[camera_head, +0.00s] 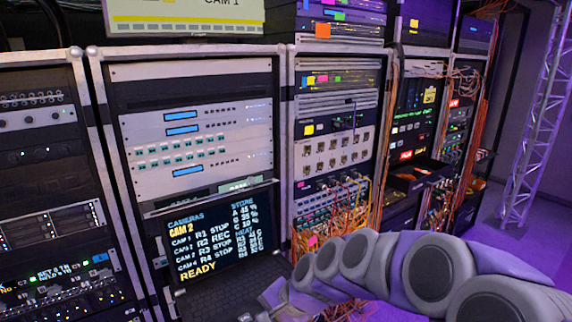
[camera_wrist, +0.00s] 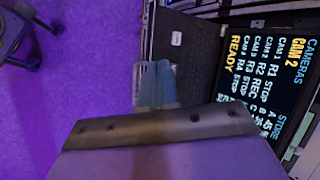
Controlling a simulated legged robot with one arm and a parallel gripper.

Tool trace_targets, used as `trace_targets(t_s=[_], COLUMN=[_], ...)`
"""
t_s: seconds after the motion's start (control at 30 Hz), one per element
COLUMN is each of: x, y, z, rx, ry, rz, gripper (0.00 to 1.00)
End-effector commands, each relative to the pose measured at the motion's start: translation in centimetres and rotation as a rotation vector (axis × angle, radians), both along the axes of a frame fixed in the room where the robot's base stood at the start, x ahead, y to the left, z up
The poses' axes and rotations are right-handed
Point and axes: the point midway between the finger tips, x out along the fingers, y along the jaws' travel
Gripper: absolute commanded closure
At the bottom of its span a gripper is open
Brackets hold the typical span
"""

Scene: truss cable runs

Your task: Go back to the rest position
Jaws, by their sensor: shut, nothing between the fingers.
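My gripper (camera_head: 272,298) is at the bottom centre of the head view, low in front of the rack and just below the screen. My grey and lilac arm reaches to it from the lower right. In the wrist view my gripper's bluish fingers (camera_wrist: 157,84) are together, with nothing seen between them. The lit screen (camera_head: 222,235) reads "CAMERAS", "CAM 2" and "READY". It also shows turned on its side in the wrist view (camera_wrist: 268,68), to the right of the fingers.
Equipment racks (camera_head: 92,150) stand in a row across the head view. Orange cables (camera_head: 335,205) hang in front of the right-hand racks. A truss (camera_head: 540,115) rises at far right. A dark-legged base (camera_wrist: 28,28) stands on open purple floor (camera_wrist: 80,85).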

Motion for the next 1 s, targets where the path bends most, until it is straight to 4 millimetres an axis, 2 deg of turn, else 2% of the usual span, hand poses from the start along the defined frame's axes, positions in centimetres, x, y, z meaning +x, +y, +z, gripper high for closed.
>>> trace_targets(t_s=[0.1, 0.3, 0.5, 0.6, 0.7, 0.8, 1.0], x=[-5.0, -13.2, -21.2, -24.4, -26.9, -28.2, -28.6], y=[-2.5, -7.9, -13.9, -16.3, -17.9, -18.8, -19.0], z=[0.5, 0.1, -0.7, -1.0, -1.2, -1.3, -1.3], rx=[-0.109, -0.303, -0.474, -0.532, -0.564, -0.582, -0.588], ry=[-0.030, -0.024, 0.043, 0.086, 0.127, 0.148, 0.155], rz=[0.147, 0.362, 0.516, 0.564, 0.594, 0.609, 0.616], gripper=[1.00, 1.00, 1.00, 1.00, 1.00, 1.00, 1.00])
